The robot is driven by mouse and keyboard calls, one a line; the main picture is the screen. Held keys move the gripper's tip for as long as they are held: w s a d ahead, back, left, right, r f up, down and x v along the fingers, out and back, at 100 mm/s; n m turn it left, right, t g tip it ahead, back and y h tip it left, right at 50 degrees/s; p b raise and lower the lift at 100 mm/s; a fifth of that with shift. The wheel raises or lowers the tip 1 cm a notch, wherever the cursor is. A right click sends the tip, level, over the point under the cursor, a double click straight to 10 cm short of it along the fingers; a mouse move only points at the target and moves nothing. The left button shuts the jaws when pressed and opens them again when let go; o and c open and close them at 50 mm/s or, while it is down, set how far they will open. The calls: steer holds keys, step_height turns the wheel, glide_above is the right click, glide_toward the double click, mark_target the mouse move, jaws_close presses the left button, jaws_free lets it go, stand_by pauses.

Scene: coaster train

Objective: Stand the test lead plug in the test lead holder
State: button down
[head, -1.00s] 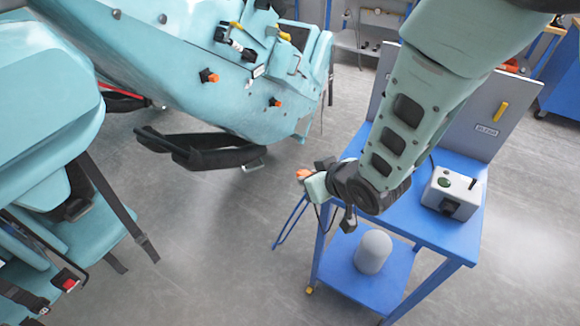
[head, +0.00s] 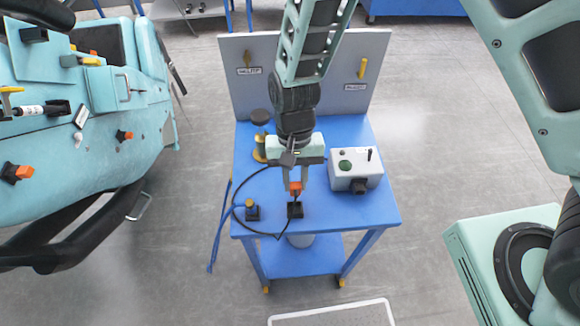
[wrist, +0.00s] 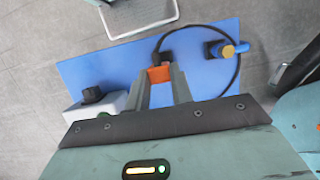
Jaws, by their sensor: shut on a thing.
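The test lead plug has an orange body (head: 295,187) and sits upright between the fingers of my gripper (head: 295,181), which is shut on it. In the wrist view the orange plug (wrist: 160,74) shows between my gripper's fingertips (wrist: 161,80). A small black block (head: 295,211), which looks like the test lead holder, is on the blue table just below the plug. It also shows against the plug in the wrist view (wrist: 167,56). I cannot tell whether the plug is seated in it or just above it. A black lead loops left from there.
A black block with a blue and yellow top (head: 251,211) stands left of the plug. A grey control box (head: 354,168) is to the right. A yellow spool-like item (head: 260,148) stands behind left. The blue table (head: 350,218) has bare room front right.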

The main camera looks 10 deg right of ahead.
steer(key=shift+d, duration=0.1)
stand_by(0.3)
steer(key=shift+f+b, duration=1.9)
steer(key=shift+f, duration=1)
steer(key=shift+f+b, duration=0.85)
steer(key=shift+f, duration=0.75)
stand_by(0.4)
steer(key=c, duration=1.1)
jaws_free()
steer(key=shift+c, duration=0.2)
steer(key=shift+r, duration=0.1)
steer(key=b+v, duration=0.3)
steer(key=v, duration=1.4)
steer(key=shift+b, duration=0.35)
